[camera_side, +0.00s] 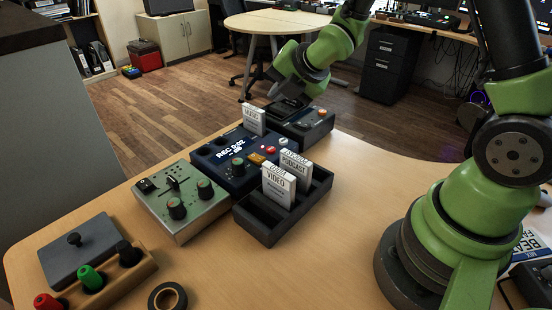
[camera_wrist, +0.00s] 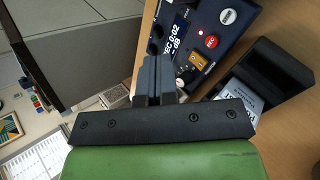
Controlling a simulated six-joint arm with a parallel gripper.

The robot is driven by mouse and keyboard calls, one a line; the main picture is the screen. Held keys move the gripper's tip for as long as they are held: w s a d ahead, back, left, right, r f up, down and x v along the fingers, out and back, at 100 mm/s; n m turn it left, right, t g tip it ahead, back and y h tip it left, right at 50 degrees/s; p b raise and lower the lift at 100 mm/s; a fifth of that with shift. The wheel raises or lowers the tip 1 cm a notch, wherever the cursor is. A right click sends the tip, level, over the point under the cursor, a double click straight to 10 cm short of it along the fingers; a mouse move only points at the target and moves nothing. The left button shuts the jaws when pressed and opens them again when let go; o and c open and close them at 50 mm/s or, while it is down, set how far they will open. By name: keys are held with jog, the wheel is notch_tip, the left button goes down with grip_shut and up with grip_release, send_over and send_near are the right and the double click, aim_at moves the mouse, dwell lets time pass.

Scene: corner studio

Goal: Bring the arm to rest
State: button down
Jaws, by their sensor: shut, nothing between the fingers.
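My gripper (camera_side: 287,108) is at the back of the wooden table in the side view, at the end of my green arm. It is low, close to a small dark box (camera_side: 312,130) with knobs. I cannot tell whether it touches that box. In the wrist view my gripper (camera_wrist: 158,62) has its two grey fingers together, with nothing between them. The blue recorder panel (camera_wrist: 212,35) lies just beyond and to the right of the fingers there.
A black card tray (camera_side: 270,222) holds white cards marked VIDEO and PODCAST. Another card (camera_side: 254,120) stands at the recorder's back. A grey-green mixer (camera_side: 181,203), a wooden tray with coloured pegs (camera_side: 135,272) and a tape roll (camera_side: 167,297) lie left. The front middle is clear.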

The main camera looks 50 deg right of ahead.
jog(key=s+a+r+m, duration=0.2)
jog(key=s+r+m, duration=0.2)
jog(key=s+m, duration=0.3)
jog(key=s+a+r+m+g+y, duration=0.1)
jog(key=s+r+m, duration=0.4)
jog(key=m, duration=0.6)
jog(key=s+a+r+m+y, duration=0.1)
jog(key=s+a+r+m, duration=0.2)
jog(key=s+m, duration=0.6)
jog(key=shift+s+a+r+g, duration=0.4)
jog(key=shift+s+r, duration=0.15)
jog(key=shift+r, duration=0.25)
